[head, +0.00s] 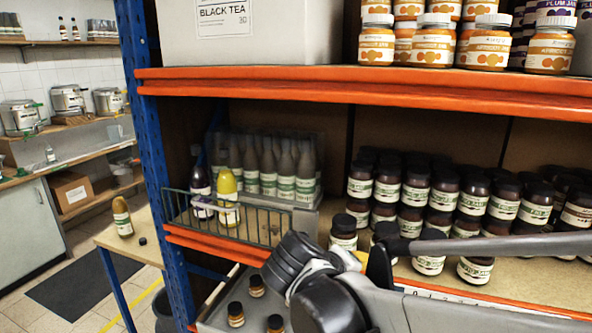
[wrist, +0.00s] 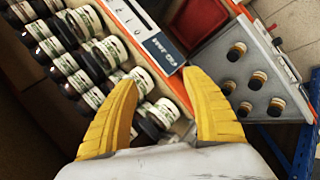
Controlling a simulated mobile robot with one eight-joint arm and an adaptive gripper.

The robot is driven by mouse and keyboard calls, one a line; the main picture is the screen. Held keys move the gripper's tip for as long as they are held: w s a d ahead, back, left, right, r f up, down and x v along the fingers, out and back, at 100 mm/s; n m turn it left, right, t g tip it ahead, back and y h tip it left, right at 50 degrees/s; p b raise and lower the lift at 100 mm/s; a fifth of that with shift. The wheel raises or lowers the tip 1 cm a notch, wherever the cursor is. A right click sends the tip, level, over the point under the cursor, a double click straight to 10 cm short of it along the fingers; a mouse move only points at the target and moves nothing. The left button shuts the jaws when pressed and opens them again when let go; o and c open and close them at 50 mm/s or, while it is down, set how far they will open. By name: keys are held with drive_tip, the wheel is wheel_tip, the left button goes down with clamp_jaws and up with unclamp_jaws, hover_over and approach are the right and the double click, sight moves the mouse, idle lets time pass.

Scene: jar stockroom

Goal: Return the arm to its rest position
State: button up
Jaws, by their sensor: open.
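My gripper (wrist: 165,108) shows in the wrist view with its two yellow fingers spread apart and nothing between them. In that view it is in front of the shelf of dark jars (wrist: 95,60), with the left finger overlapping some jars in the picture. In the head view my arm crosses the lower right in front of the shelf, and the fingers cannot be made out there.
An orange shelf edge (head: 360,88) runs above dark jars (head: 415,190). A wire basket (head: 262,226) holding bottles is at the left. A grey tray (wrist: 222,62) with several small jars sits low. A blue post (head: 150,130) and a small table (head: 135,246) stand left.

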drive_tip(key=s+d+f+m+y, duration=0.2)
drive_tip(key=s+d+m+y, duration=0.1)
drive_tip(key=s, duration=0.4)
drive_tip(key=s+d+f+m+y, duration=0.2)
drive_tip(key=s+d+m+y, duration=0.1)
drive_tip(key=s, duration=0.5)
drive_tip(key=shift+y, duration=0.5)
drive_tip(key=shift+d, duration=0.1)
